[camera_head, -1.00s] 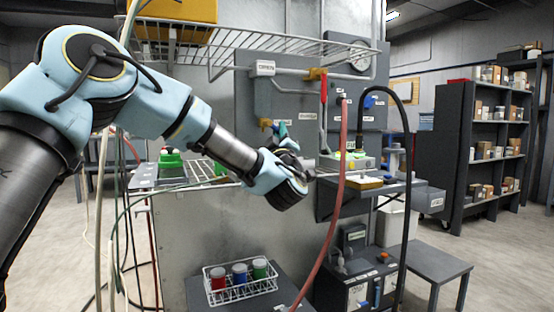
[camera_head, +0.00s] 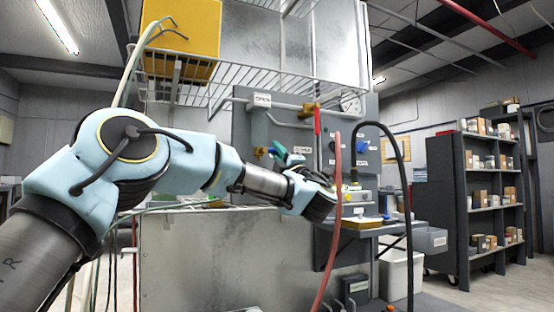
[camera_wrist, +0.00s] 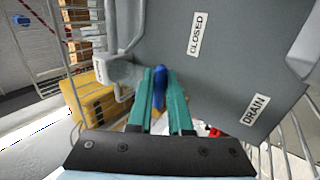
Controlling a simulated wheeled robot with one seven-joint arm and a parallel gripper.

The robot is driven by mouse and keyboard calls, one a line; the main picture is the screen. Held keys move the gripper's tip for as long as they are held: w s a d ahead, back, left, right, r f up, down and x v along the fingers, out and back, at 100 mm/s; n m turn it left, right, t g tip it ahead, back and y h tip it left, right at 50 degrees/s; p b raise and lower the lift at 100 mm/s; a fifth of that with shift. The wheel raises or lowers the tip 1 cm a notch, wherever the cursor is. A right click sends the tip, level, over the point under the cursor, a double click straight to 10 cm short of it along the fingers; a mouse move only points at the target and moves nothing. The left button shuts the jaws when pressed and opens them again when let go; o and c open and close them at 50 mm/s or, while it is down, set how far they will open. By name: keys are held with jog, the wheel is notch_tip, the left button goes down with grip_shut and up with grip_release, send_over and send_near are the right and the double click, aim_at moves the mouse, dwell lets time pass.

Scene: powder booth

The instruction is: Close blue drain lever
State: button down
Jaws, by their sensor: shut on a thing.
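The blue drain lever (camera_wrist: 158,86) stands between the teal fingers of my gripper (camera_wrist: 160,80) in the wrist view, with a finger against each side. My gripper is shut on it. The grey panel (camera_wrist: 220,60) behind carries a CLOSED label (camera_wrist: 195,34) and a DRAIN label (camera_wrist: 255,109). In the head view, my gripper (camera_head: 281,154) is in front of the panel, close to a yellow valve part (camera_head: 262,152). The lever cannot be made out there.
A wire rack (camera_head: 255,82) with a yellow box (camera_head: 182,40) hangs above my arm. A red hose (camera_head: 337,215) and a black hose (camera_head: 408,190) hang right of my gripper. A red lever (camera_head: 317,122) is above it. Shelves (camera_head: 490,190) stand far right.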

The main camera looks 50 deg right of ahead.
dwell(0.4)
jog(key=c, duration=0.8)
grip_release()
jog(key=shift+c, duration=0.2)
jog(key=v, duration=1)
jog(key=shift+s+f, duration=0.2)
jog(key=shift+s, duration=0.15)
jog(key=shift+a, duration=0.15)
